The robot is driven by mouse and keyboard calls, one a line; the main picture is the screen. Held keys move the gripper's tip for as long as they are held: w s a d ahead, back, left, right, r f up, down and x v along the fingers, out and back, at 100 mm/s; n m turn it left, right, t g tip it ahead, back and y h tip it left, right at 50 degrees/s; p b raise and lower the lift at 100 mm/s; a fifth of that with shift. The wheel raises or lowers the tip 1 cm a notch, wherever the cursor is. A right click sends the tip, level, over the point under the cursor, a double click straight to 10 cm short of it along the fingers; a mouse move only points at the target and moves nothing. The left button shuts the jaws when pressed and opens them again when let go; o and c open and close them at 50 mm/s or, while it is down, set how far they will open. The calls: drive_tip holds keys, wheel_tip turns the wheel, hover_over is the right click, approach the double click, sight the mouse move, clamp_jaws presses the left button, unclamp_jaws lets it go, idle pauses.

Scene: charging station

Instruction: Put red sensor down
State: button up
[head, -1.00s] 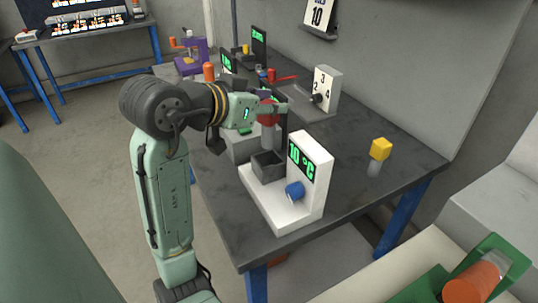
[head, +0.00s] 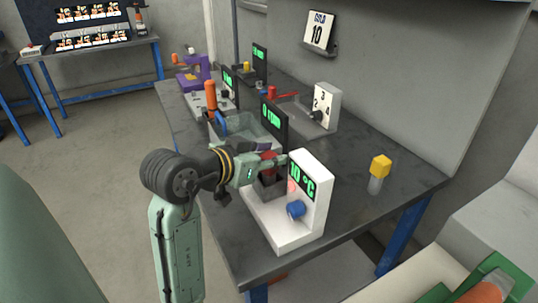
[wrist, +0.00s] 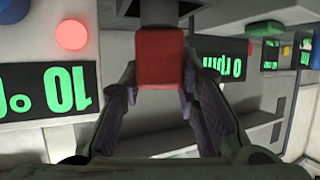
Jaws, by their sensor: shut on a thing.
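The red sensor (head: 268,156) is in my gripper (head: 266,164), which is shut on its red block. In the wrist view the red block (wrist: 160,57) sits between the two fingers, in front of a dark square holder (wrist: 158,12). In the head view the dark holder (head: 271,184) on the white temperature station (head: 313,212) is directly below the sensor. The sensor's lower end is hidden, so I cannot tell how deep it sits in the holder. The station's green-lettered display shows 10 °C, with a red button (head: 292,186) and a blue knob (head: 296,209) below it.
A yellow-topped sensor (head: 380,168) stands on the dark table (head: 350,205) to the right. Behind my gripper are a clear-walled station (head: 255,130) with a dark display and a box with numbers (head: 325,105). The table's right part is mostly clear.

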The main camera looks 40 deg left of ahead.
drive_tip(key=o, duration=1.2)
drive_tip(key=shift+c, duration=0.2)
drive_tip(key=shift+r+p, duration=0.2)
drive_tip(key=shift+p, duration=0.1)
drive_tip(key=b+v, duration=0.2)
drive_tip(key=v, duration=1)
